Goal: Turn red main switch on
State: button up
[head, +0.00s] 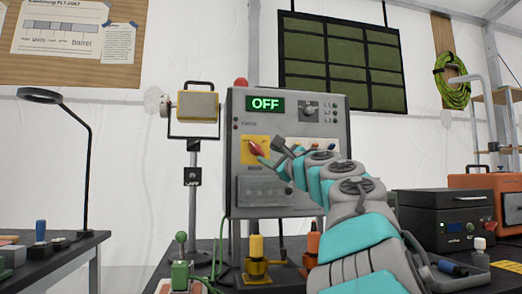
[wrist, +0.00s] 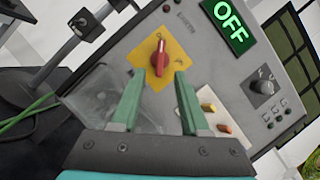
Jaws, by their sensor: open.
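The red main switch (head: 255,147) is a rotary knob on a yellow plate (head: 247,157) on the front of a grey control box (head: 290,190). The box's green display (head: 265,104) reads OFF. In the wrist view the red switch (wrist: 160,58) lies just beyond the fingertips, roughly between their lines, on the yellow plate (wrist: 143,80). My gripper (wrist: 158,74) is open, with one green finger on each side, and holds nothing. In the head view my gripper (head: 270,158) is at the box front beside the switch. Whether a finger touches the switch I cannot tell.
Small coloured switches (wrist: 216,117) and a black dial (wrist: 263,86) sit on the panel near my gripper. A green lever (head: 180,245) and yellow (head: 257,250) and orange (head: 313,245) handles stand below the box. A lamp (head: 198,107) stands left.

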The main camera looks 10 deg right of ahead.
aim_at(258, 150)
jog(key=p+x, duration=0.2)
jog(key=x, duration=0.2)
jog(key=shift+w+a+r, duration=0.15)
jog(key=shift+w+r, duration=0.1)
jog(key=shift+r, duration=0.05)
jog(key=shift+w+a+p, duration=0.1)
jog(key=shift+w+p, duration=0.35)
jog(key=shift+w, duration=0.25)
grip_shut()
